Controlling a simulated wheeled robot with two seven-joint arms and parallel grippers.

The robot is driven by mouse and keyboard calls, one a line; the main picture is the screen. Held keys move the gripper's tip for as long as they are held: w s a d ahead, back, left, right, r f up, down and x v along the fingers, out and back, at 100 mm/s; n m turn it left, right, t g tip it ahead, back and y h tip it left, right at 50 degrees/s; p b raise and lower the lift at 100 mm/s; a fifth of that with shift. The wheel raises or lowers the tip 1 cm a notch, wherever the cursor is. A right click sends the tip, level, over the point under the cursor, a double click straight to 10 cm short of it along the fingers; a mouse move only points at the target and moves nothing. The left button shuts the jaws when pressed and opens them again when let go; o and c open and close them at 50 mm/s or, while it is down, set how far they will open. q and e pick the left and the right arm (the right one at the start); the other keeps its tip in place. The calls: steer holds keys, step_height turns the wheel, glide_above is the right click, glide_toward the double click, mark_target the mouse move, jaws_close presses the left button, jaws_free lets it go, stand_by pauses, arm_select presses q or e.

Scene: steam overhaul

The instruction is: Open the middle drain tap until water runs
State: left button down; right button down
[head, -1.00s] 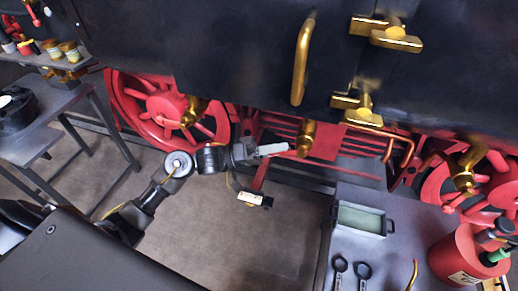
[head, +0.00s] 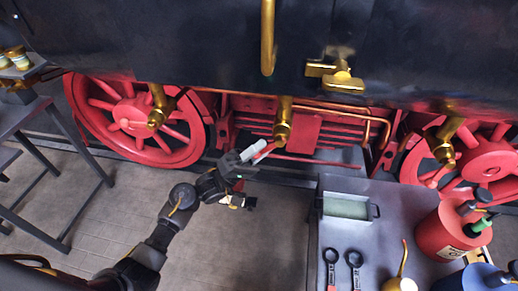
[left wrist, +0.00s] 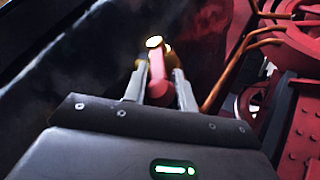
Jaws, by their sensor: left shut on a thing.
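The middle drain tap (head: 282,125) is a brass tap hanging under the black engine side, between two red wheels. Its red lever (head: 264,153) slants down to the left from the brass body. My left gripper (head: 255,150) is at the lever, left of and just below the tap body, shut on the lever. In the left wrist view the red lever (left wrist: 158,68) lies between the two grey fingers (left wrist: 158,85), with a brass end (left wrist: 154,42) beyond it. I see no water below the tap. My right gripper is not in view.
Other brass taps hang at the left (head: 157,110) and right (head: 443,140). A grey bench (head: 310,235) stands below right, with a tray (head: 345,208), spanners and a red can (head: 452,232). A copper pipe (head: 350,113) runs right of the middle tap.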

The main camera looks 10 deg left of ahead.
arm_select(q)
steer(key=shift+s+d+f, duration=0.1)
steer(key=shift+d+f, duration=0.1)
steer(key=shift+f, duration=0.3)
steer(key=c, duration=1.3)
jaws_free()
steer(key=shift+o, duration=0.8)
steer(key=shift+r, duration=0.25)
steer(key=shift+a, duration=0.1)
steer(key=b+v, duration=0.3)
steer(key=v, duration=0.7)
steer(key=shift+a+f+b, duration=0.2)
steer(key=shift+a+b, duration=0.05)
steer(key=shift+b, duration=0.1)
